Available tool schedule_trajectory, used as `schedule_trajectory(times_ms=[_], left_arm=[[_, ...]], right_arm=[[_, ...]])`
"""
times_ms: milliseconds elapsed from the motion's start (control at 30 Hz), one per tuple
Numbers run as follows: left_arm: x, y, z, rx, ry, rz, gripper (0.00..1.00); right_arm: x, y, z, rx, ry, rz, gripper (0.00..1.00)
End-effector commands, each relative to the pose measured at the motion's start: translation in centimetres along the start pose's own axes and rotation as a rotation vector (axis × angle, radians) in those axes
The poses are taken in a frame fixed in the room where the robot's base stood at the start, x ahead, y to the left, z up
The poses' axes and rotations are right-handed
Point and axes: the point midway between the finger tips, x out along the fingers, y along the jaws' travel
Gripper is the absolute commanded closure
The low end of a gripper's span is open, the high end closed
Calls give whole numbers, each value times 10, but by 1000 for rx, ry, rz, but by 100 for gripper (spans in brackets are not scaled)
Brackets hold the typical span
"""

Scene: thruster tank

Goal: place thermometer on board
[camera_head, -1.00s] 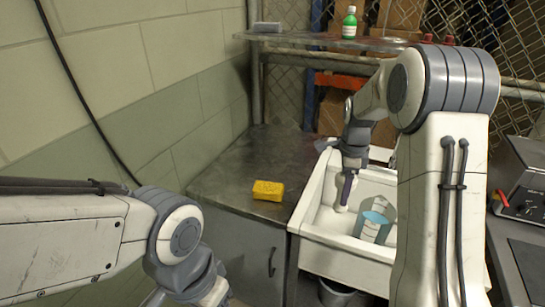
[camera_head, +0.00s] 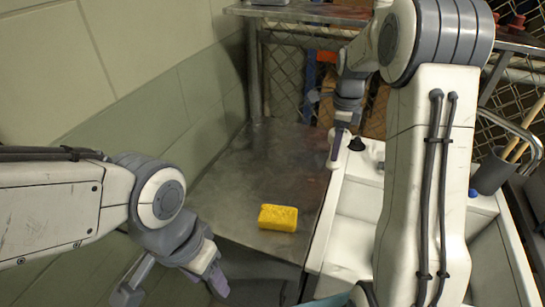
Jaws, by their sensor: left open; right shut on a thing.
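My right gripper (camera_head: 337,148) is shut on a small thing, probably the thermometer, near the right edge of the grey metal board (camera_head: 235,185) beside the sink. The held thing is mostly hidden by the fingers; only a small pale end shows low down, so I cannot make out its shape. It seems to be above the surface, by the sink's left rim. My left gripper (camera_head: 176,286) is open and empty at the lower left, in front of the board, fingers spread apart.
A yellow sponge (camera_head: 278,217) lies on the front right part of the board. The white sink (camera_head: 350,235) is to the right, partly hidden by my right arm. A grey cup with sticks (camera_head: 492,172) stands further right. The board's middle and back are clear.

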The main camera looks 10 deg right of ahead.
Motion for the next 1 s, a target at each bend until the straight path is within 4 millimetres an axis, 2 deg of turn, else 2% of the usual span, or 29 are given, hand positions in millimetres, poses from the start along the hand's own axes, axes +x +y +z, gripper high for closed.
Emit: schedule_trajectory(times_ms=[133, 400, 533, 733, 1000], left_arm=[[-7, 1, 0, 0, 0, 0, 43], [-24, 2, -1, 0, 0, 0, 43], [-29, 2, -1, 0, 0, 0, 43], [-33, 2, -2, 0, 0, 0, 43], [-43, 3, -2, 0, 0, 0, 43]], right_arm=[[12, -2, 20, -2, 1, 3, 84], [48, -7, 83, -5, 1, 3, 84], [61, -9, 105, -4, 1, 1, 84], [73, -10, 116, -3, 1, 2, 84], [107, -10, 115, -3, 1, 1, 84]])
